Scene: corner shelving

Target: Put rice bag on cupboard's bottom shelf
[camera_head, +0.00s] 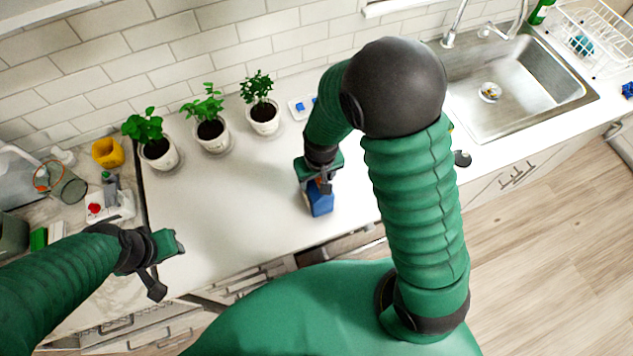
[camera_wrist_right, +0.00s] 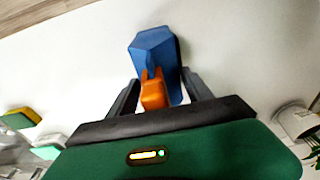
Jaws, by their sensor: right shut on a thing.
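A blue bag with an orange part, which looks like the rice bag (camera_head: 320,205), is at the white counter near its front edge. It also shows in the right wrist view (camera_wrist_right: 153,50), between the dark fingers. My right gripper (camera_head: 321,186) is shut on it from above; whether the bag touches the counter I cannot tell. My left gripper (camera_head: 168,265) is open and empty at the lower left, over the counter's front edge. Cabinet fronts (camera_head: 222,300) show below the counter, partly hidden by my body. I cannot tell which one is the cupboard.
Three potted plants (camera_head: 210,131) stand along the back of the counter. A steel sink (camera_head: 515,90) and a white dish rack (camera_head: 595,40) are at the right. A yellow cup (camera_head: 107,152) and other small items crowd the left corner. The counter's middle is clear.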

